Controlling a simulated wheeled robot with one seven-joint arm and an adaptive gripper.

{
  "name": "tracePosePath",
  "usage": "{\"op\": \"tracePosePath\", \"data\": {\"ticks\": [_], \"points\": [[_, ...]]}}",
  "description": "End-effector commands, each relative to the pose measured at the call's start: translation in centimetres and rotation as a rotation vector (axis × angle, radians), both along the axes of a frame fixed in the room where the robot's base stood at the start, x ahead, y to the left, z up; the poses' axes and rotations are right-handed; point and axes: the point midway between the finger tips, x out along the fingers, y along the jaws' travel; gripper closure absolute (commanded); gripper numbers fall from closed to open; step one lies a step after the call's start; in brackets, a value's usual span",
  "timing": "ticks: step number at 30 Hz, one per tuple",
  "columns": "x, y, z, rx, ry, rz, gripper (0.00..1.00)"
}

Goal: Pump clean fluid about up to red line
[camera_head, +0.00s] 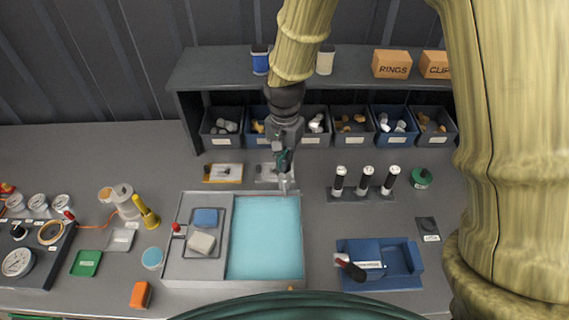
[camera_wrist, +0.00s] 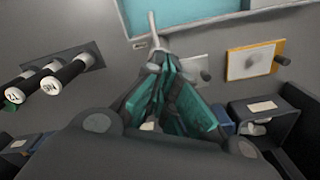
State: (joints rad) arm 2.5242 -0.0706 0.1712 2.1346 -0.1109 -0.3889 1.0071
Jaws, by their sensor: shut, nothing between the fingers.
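My gripper (camera_head: 284,168) is shut and empty, at the back edge of the teal basin (camera_head: 264,238). In the wrist view its fingertips (camera_wrist: 158,62) are together, beside a thin pale spout or lever (camera_wrist: 152,28) that reaches toward the basin. I cannot tell if they touch it. A grey plate with a dark knob (camera_wrist: 183,68) lies beside the fingers. An orange-edged plate with a knob (camera_head: 222,172) is further left in the head view. A blue unit (camera_head: 402,262) with a red-and-black handle (camera_head: 350,267) sits at front right.
Several parts bins (camera_head: 352,125) stand behind my gripper under a shelf (camera_head: 350,68). Black cylinders with white tops (camera_head: 364,180) stand to the right. Left of the basin are a grey tray with sponges (camera_head: 201,243), a yellow tool (camera_head: 146,212) and a gauge panel (camera_head: 30,245).

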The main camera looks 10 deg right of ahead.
Motion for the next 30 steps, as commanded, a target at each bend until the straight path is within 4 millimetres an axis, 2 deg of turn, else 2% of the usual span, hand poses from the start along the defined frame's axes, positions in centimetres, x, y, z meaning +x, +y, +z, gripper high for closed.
{"op": "tracePosePath", "data": {"ticks": [16, 23, 30], "points": [[-0.1, 0.0, -1.8, -0.001, 0.002, 0.001, 1.0], [-0.1, 0.0, -1.6, 0.0, 0.001, 0.001, 1.0], [-0.1, 0.0, -0.4, 0.0, 0.001, 0.0, 1.0]]}}
